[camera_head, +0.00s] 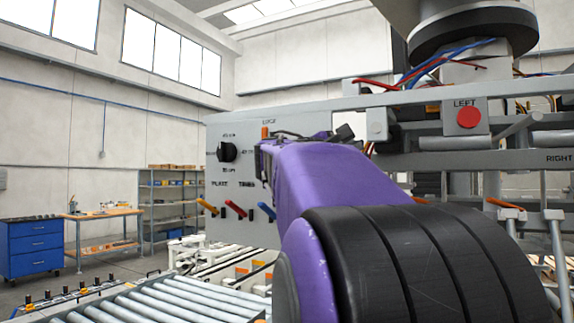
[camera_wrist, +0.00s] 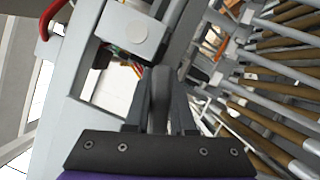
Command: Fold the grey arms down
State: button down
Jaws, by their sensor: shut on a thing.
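In the wrist view my gripper (camera_wrist: 160,108) has its two dark fingers closed on either side of a grey rounded bar (camera_wrist: 159,92), which looks like one of the grey arms. The bar lies beside a pale grey frame with a square block and round bolt head (camera_wrist: 140,35). In the head view my purple and black arm covers most of my gripper and what it holds. A red round button (camera_head: 468,117) under the label LEFT sits on the frame. A light grey bar (camera_head: 516,127) slants beside it, and the label RIGHT is further right.
A grey control panel (camera_head: 225,185) with a black knob and coloured levers stands left of my arm. A roller conveyor (camera_head: 150,302) runs along the lower left. Loose wires hang above the frame. Brown-sleeved rollers (camera_wrist: 275,70) fill the right of the wrist view.

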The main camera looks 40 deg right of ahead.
jog(key=shift+w+a+r+n+t+h, duration=0.15)
jog(key=shift+w+r+n+t+h, duration=0.15)
jog(key=shift+r+n, duration=0.45)
jog(key=shift+w+a+r+n+t+h, duration=0.2)
jog(key=shift+w+r+n+t, duration=0.15)
jog(key=shift+n, duration=0.85)
jog(key=shift+w+a+r+n+t+h, duration=0.2)
jog(key=shift+w+r+n+t, duration=0.25)
jog(key=shift+n, duration=0.5)
jog(key=shift+s+r, duration=0.1)
jog(key=shift+r, duration=0.05)
jog(key=c, duration=0.8)
grip_release()
jog(key=shift+o, duration=0.2)
